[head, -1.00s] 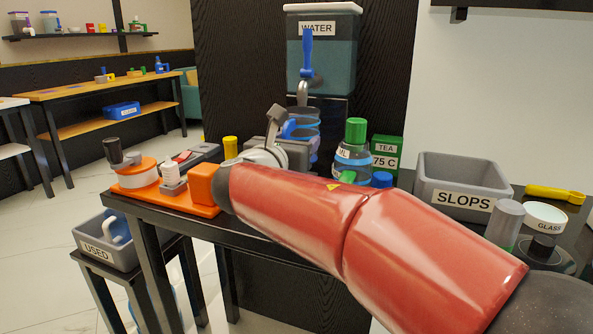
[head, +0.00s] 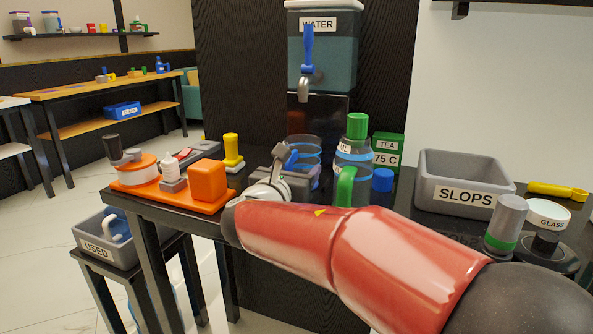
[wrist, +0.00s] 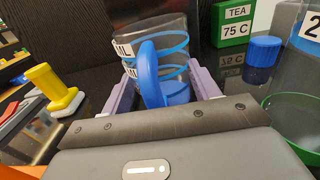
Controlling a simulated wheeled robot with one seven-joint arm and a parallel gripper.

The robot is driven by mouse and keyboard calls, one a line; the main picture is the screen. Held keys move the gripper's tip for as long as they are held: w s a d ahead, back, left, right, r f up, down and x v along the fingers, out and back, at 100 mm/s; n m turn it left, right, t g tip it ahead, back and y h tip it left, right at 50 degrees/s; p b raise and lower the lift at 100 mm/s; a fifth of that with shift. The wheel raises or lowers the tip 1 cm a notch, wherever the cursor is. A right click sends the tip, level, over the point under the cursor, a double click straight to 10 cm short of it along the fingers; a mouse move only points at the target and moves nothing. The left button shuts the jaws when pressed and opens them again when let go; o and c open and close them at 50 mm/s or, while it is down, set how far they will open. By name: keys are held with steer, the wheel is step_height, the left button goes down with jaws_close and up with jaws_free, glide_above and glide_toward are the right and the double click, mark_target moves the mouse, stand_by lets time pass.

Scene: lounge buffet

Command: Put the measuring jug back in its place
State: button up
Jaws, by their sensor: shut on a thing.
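The measuring jug (head: 308,146) is clear with blue bands, in front of the water dispenser in the head view. In the wrist view the jug (wrist: 163,38) shows an "ML" label and a blue handle (wrist: 150,75) facing me. My gripper (wrist: 150,92) is shut on the jug at the handle side, with a finger on either side of the handle. In the head view my gripper (head: 290,168) and wrist partly hide the jug. Its base is hidden, so I cannot tell whether it touches the counter.
A green-handled, banded vessel (head: 352,158) stands close right of the jug, near a blue cap (head: 382,180) and the tea box (head: 387,150). The dispenser tap (head: 304,85) hangs above. The slops bin (head: 465,184) is right; a yellow stamp-like object (head: 232,152) and orange tray (head: 180,195) are left.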

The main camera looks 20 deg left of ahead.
steer(key=o, duration=1.6)
steer(key=shift+c, duration=0.2)
steer(key=shift+r, duration=0.2)
steer(key=s, duration=0.8)
steer(key=s+a, duration=0.1)
steer(key=s, duration=0.3)
steer(key=shift+f, duration=0.1)
